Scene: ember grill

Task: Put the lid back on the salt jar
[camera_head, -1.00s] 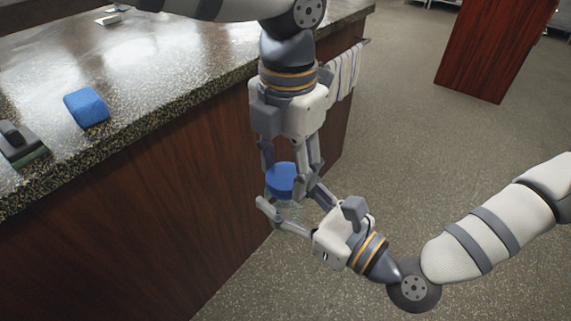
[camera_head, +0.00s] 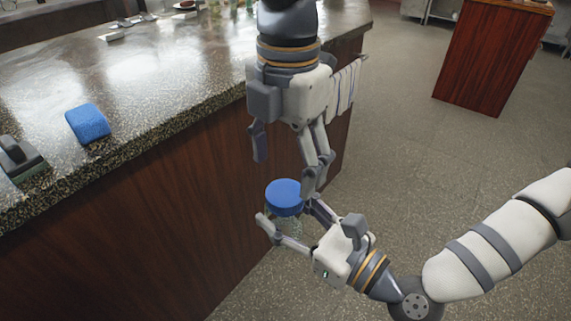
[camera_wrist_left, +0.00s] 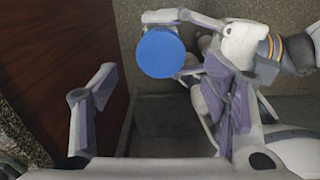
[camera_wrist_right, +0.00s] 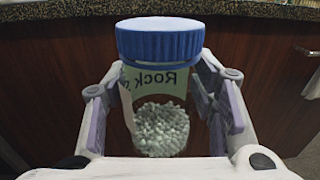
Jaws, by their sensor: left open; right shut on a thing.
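The salt jar (camera_wrist_right: 160,88) is clear, with a "Rock" label and white grains in its lower part. My right gripper (camera_head: 286,218) is shut on the jar and holds it upright in the air beside the counter. The blue lid (camera_head: 285,194) sits level on the jar's mouth; in the right wrist view the lid (camera_wrist_right: 160,40) looks straight, but I cannot tell how tightly it is on. My left gripper (camera_head: 284,172) is open and empty, just above the lid and pointing down. The left wrist view shows the lid (camera_wrist_left: 161,53) off-centre, ahead of the spread fingers.
The granite counter (camera_head: 150,95) is at the left, with a blue sponge (camera_head: 88,122) and a dark scrubber (camera_head: 18,158) near its edge. A striped towel (camera_head: 346,82) hangs at the counter's end. The floor to the right is open, up to a wooden cabinet (camera_head: 490,60).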

